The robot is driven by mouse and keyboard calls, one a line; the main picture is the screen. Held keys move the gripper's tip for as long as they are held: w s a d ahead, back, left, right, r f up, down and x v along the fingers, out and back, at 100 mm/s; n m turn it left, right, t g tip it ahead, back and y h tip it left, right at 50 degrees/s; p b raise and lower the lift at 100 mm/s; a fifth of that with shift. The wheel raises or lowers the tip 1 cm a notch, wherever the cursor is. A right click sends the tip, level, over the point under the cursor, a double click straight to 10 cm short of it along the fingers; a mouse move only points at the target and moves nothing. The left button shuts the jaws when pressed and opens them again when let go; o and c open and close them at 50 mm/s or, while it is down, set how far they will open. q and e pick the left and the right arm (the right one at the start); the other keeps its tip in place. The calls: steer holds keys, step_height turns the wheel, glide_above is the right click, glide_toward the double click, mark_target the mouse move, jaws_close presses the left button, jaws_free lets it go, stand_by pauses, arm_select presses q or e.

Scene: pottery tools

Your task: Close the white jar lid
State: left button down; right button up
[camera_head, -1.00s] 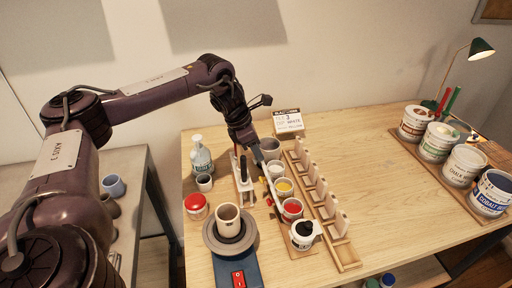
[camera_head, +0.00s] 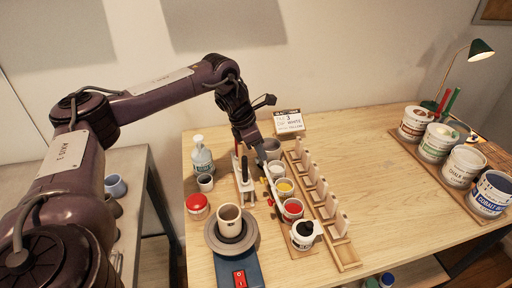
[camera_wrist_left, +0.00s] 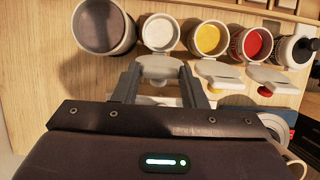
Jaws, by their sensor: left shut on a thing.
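The white jar (camera_head: 277,171) stands in the row of small jars, between a grey jar and a yellow one; its open mouth shows in the left wrist view (camera_wrist_left: 160,32). Its pale lid (camera_wrist_left: 158,67) is open, on the near side of the jar in the wrist view, beside the rim. My left gripper (camera_wrist_left: 160,82) is shut on this lid, with one dark finger on each side of it. In the head view my left gripper (camera_head: 261,161) reaches down just left of the white jar and hides much of the lid. My right gripper is not in view.
The yellow jar (camera_head: 285,187) and red jar (camera_head: 292,208) have open lids beside them. A black-topped jar (camera_head: 304,234) ends the row. A wooden rack (camera_head: 322,205) stands close right. A tool stand (camera_head: 243,182) and a pot on a wheel (camera_head: 229,220) stand left.

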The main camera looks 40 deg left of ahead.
arm_select(q)
steer(key=shift+w+d+r, duration=0.15)
steer(key=shift+w+d, duration=0.7)
steer(key=shift+w, duration=0.1)
steer(key=shift+w+d+r, duration=0.1)
steer(key=shift+w+d, duration=0.75)
steer(key=shift+w, duration=0.1)
steer(key=c, duration=1.1)
jaws_free()
steer(key=shift+w+d, duration=0.1)
steer(key=shift+c, duration=0.2)
steer(key=shift+o, duration=1.3)
steer(key=shift+w+d+f, duration=0.1)
steer(key=shift+f, duration=0.1)
steer(key=v, duration=0.8)
steer(key=shift+b, duration=0.45)
